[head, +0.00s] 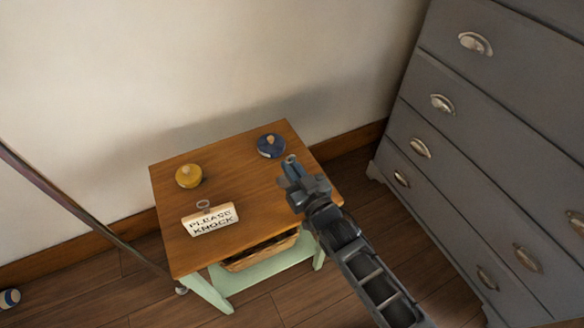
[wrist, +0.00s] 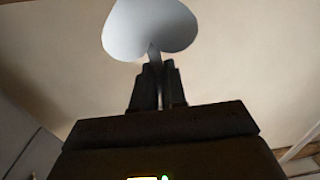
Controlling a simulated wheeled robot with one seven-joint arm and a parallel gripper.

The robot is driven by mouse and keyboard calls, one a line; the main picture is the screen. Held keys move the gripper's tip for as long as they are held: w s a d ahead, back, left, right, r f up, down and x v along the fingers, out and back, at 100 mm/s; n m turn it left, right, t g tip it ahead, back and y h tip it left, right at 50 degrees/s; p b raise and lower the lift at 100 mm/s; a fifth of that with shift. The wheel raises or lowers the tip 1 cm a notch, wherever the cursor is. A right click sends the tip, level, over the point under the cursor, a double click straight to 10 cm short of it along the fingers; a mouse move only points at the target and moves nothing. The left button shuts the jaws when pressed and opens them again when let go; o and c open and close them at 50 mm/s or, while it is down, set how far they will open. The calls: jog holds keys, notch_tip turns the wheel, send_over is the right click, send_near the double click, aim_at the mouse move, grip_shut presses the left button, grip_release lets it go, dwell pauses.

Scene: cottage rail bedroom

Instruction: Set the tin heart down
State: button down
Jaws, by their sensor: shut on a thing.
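The far edge of the heart is cut off by the frame. In the head view my gripper (head: 291,168) is over the right back part of a small wooden-topped table (head: 235,180). The heart cannot be made out clearly there. I cannot tell how high the gripper is above the tabletop.
On the table are a yellow round knobbed object (head: 188,176), a blue one (head: 270,146) near the back edge, and a "PLEASE KNOCK" sign (head: 210,221) at the front. A grey chest of drawers (head: 480,130) stands right. The tabletop's middle is clear.

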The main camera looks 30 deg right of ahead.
jog(key=shift+f, duration=0.15)
jog(key=c, duration=1.2)
grip_release()
jog(key=shift+r, duration=0.25)
jog(key=s, duration=1.2)
jog(key=shift+d, duration=0.2)
jog(key=shift+s, duration=0.1)
